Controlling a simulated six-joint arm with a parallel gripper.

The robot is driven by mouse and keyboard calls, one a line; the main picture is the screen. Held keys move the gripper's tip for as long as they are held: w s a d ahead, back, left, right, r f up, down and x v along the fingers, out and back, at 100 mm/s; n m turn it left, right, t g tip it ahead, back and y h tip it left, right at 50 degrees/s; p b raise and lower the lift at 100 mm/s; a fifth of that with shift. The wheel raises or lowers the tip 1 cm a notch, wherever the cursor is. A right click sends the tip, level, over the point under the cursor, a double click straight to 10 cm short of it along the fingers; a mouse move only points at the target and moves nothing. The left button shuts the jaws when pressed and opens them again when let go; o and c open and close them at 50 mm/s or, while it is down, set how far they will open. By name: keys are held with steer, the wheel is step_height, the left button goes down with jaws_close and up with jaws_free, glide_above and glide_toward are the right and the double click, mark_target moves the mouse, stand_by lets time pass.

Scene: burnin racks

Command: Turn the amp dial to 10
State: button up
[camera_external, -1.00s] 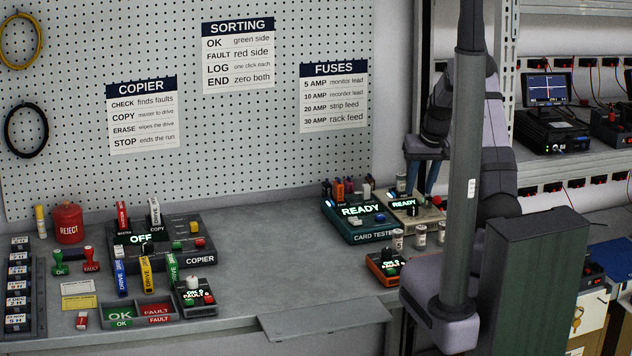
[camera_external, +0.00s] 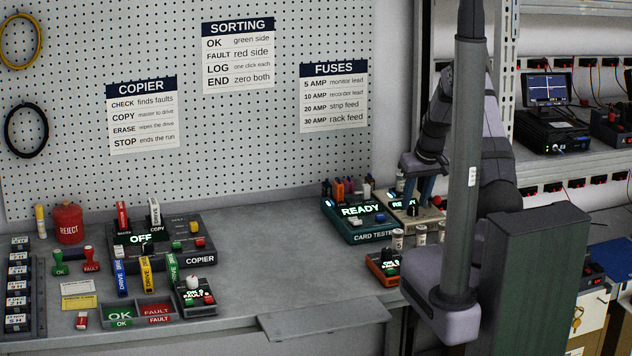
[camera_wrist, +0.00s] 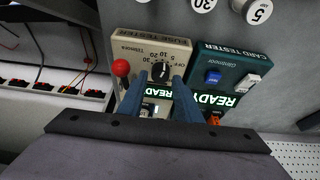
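The amp dial (camera_wrist: 161,72) is a black knob with a pale pointer mark, on the beige fuse tester (camera_wrist: 178,48). The numbers round it look upside down in the wrist view, and the pointer setting is too small to read surely. My gripper (camera_wrist: 160,77) is open, with its two blue fingertips at either side of the dial; contact cannot be told.
The green card tester (camera_external: 372,235) stands directly beside the fuse tester. A red knob (camera_wrist: 121,67) sits on the fuse tester near one finger. Several fuses (camera_external: 397,238) stand in front, by an orange counter box (camera_external: 380,270). The bench middle (camera_external: 270,250) is clear.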

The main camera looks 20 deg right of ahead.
steer(key=shift+x, duration=0.85)
steer(key=shift+c, duration=0.7)
steer(key=c, duration=0.6)
steer(key=n+b, duration=0.1)
steer(key=b, duration=0.1)
steer(key=shift+d+f+b, duration=0.1)
steer(key=shift+f+b, duration=0.2)
steer(key=shift+b, duration=0.05)
steer(key=shift+n+y+b, duration=0.4)
steer(key=shift+n+b, duration=0.3)
steer(key=shift+b, duration=0.3)
steer(key=shift+r+n+b, duration=0.2)
steer(key=shift+n+b, duration=0.1)
steer(key=shift+b, duration=0.05)
steer(key=shift+r, duration=0.1)
